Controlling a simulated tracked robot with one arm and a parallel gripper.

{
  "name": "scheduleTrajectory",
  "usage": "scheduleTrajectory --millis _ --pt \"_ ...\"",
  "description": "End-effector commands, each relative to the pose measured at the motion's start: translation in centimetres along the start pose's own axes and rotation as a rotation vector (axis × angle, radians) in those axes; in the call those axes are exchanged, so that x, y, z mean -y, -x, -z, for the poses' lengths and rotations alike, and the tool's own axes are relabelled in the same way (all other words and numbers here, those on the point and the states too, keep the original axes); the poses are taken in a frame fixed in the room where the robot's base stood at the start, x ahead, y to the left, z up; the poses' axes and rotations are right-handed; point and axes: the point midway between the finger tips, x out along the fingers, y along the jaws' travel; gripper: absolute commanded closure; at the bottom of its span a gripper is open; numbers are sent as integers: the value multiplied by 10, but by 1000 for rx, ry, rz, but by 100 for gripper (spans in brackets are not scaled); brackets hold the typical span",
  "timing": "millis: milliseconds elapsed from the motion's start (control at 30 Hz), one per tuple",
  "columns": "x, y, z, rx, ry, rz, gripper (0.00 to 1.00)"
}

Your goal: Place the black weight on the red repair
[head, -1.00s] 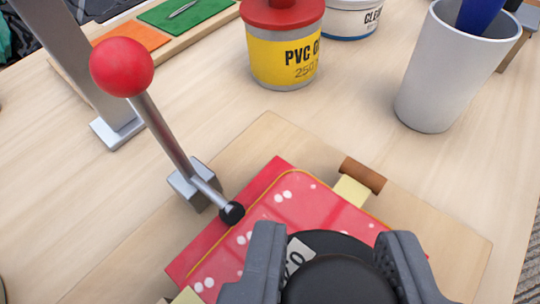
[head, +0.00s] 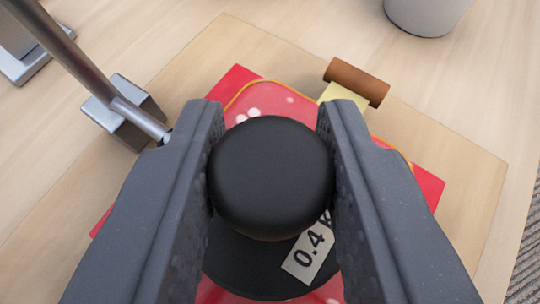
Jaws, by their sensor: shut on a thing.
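The black weight (head: 270,180) has a round knob on top and a wider disc base with a white label reading 0.4. My gripper (head: 272,150) is shut on the knob, one finger on each side. The base is over the red repair (head: 425,187), which shows around it as red sheet with white dots and a yellow-edged patch. The weight looks level. I cannot tell from this angle whether its base touches the repair. The fingers hide much of the repair's left and right parts.
The repair lies on a wooden board (head: 480,170). A metal lever clamp (head: 125,110) stands at the left, close to my left finger. A brown roll (head: 357,82) with a yellow strip lies at the repair's far edge. A grey cup (head: 428,12) stands at the back right.

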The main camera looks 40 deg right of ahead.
Motion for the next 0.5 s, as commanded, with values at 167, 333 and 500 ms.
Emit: scheduleTrajectory --millis 167,333,500 --pt "0 0 0 -1 0 -1 51" --pt "-1 -1 0 0 -1 -1 51" --pt "0 2 1 0 -1 0 51"
